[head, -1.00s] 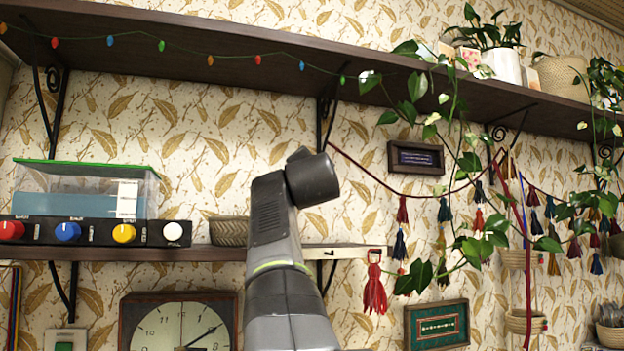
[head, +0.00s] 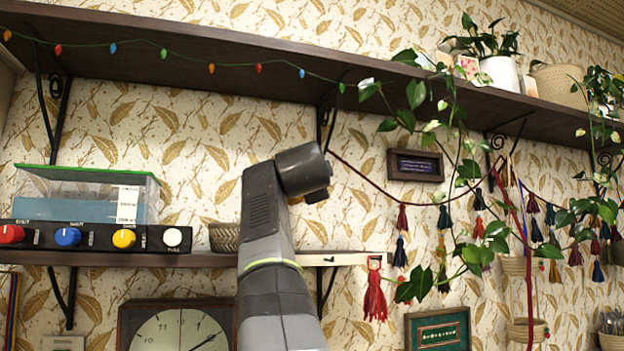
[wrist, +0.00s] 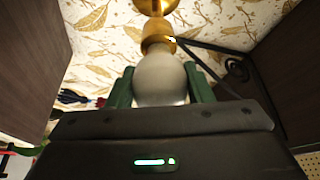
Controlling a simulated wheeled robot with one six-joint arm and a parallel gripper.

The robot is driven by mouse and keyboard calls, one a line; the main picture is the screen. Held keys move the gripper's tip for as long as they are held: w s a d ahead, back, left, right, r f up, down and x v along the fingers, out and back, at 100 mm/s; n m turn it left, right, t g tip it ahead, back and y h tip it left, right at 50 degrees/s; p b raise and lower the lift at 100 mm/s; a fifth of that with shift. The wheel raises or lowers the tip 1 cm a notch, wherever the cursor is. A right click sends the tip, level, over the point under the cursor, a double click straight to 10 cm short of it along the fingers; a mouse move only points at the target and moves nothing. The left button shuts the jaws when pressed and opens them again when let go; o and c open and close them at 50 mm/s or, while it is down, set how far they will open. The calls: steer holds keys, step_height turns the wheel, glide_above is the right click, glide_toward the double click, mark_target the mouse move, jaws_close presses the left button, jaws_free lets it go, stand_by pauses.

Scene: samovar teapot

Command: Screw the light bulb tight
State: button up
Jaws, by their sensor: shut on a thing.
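In the wrist view, a pale white light bulb (wrist: 162,84) points up into a brass-coloured socket (wrist: 158,44). A second brass part lies above it at the top edge. The green fingers of my gripper (wrist: 160,70) stand on both sides of the bulb and are shut on it. The bulb's neck meets the brass collar; whether its thread is fully seated cannot be seen. In the head view, my arm rises in the middle, and neither the gripper nor the bulb shows there.
A dark upper shelf (head: 200,75) with a string of coloured lights crosses the head view. Trailing plants (head: 465,120) and tassels hang at the right. A lower shelf (head: 130,259) holds a control box with knobs (head: 100,237) and a clear bin. A black scrolled bracket (wrist: 240,72) is near the bulb.

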steer(key=o, duration=1)
steer(key=s+b, duration=0.1)
steer(key=s, duration=0.3)
steer(key=s+f+b, duration=0.1)
steer(key=s+b, duration=0.1)
steer(key=s, duration=0.3)
steer(key=s+f+b, duration=0.1)
steer(key=s+b, duration=0.1)
steer(key=s, duration=0.2)
steer(key=shift+s+a, duration=0.3)
steer(key=shift+a, duration=0.1)
steer(key=shift+r, duration=0.1)
